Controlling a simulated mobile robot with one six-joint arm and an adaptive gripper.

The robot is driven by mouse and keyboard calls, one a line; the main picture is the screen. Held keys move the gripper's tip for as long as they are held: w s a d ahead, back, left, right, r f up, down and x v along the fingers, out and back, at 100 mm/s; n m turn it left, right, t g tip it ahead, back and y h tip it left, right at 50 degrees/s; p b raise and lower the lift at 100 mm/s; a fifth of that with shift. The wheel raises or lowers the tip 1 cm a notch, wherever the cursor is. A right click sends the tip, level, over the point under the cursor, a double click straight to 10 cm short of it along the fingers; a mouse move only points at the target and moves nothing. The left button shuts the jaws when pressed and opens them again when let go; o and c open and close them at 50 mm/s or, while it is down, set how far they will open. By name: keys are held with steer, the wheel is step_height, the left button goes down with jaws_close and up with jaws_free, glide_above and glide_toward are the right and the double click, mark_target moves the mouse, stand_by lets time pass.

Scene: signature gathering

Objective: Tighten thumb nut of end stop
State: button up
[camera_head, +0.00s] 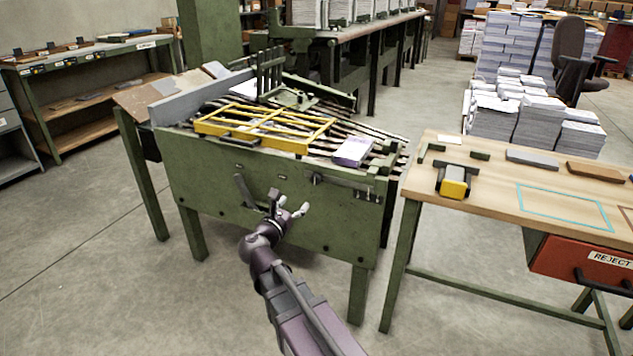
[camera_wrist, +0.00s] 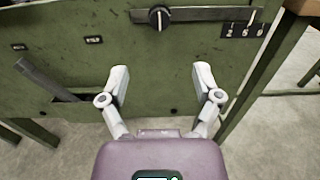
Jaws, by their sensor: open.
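A black round thumb nut (camera_wrist: 158,18) with a pale pointer mark sits on a grey slotted bar (camera_wrist: 195,14) on the green machine's front panel in the wrist view. I take it to be the end stop's nut; it is small in the head view (camera_head: 316,179). My gripper (camera_wrist: 161,74) is open and empty, its two fingers spread apart below the nut and not touching it. In the head view my gripper (camera_head: 290,203) is in front of the green panel, lower and left of the nut. How tight the nut is cannot be told.
A grey lever (camera_wrist: 45,78) sticks out from the panel at left. A yellow frame (camera_head: 265,128) and a purple-white stack (camera_head: 352,152) lie on the machine. A wooden table (camera_head: 490,205) stands close at right.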

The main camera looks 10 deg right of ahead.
mark_target(315, 180)
steer(key=shift+w, duration=0.1)
steer(key=x, duration=1.3)
steer(key=shift+w+d, duration=0.25)
steer(key=shift+c, duration=0.2)
steer(key=c, duration=1)
steer(key=shift+d, duration=0.1)
jaws_close()
